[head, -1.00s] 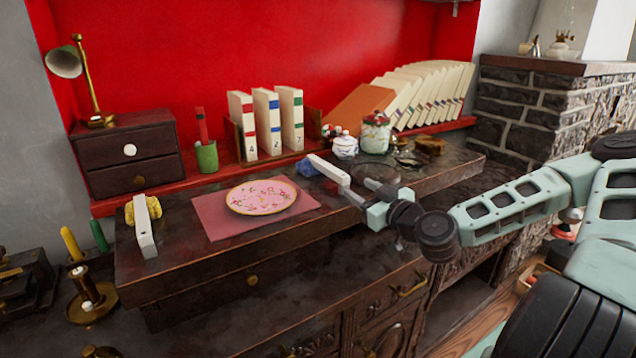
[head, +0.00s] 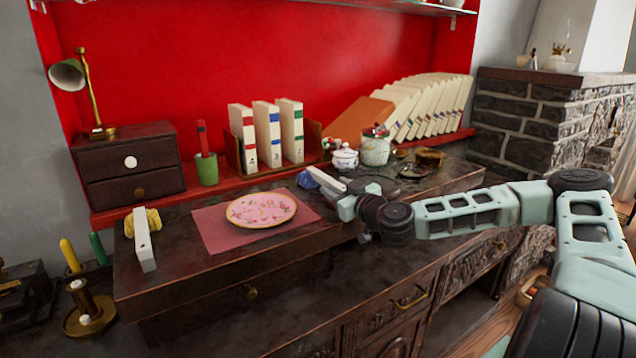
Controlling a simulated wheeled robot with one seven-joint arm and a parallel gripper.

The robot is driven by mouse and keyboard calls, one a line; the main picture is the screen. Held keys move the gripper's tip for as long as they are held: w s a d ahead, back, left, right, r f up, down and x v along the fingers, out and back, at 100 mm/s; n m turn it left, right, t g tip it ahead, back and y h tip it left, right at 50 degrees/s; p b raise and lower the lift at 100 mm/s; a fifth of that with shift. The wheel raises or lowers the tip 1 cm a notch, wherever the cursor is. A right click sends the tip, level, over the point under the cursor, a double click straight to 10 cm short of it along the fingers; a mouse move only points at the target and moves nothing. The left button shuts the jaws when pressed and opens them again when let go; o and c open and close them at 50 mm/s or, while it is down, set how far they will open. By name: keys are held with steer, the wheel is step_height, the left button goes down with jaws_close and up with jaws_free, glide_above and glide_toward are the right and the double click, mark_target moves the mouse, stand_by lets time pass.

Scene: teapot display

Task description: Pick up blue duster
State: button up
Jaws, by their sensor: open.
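The blue duster (head: 306,180) lies on the dark desk top, right of the plate. Its blue head is at the left and its white handle (head: 325,179) slants down to the right. My gripper (head: 337,193) is open at the right end of that handle, partly overlapping it in this view. Whether the jaws are around the handle or touching it cannot be told, as the fingers are small and partly hidden.
A pink plate (head: 261,210) on a red mat (head: 221,232) lies left of the duster. A yellow duster (head: 143,238) with a white handle is farther left. A white pot (head: 344,158) and a jar (head: 375,150) stand close behind the handle. Books (head: 268,135) stand at the back.

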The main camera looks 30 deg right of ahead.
steer(key=shift+c, duration=0.4)
jaws_close()
steer(key=shift+r+p, duration=0.75)
steer(key=shift+r, duration=4.25)
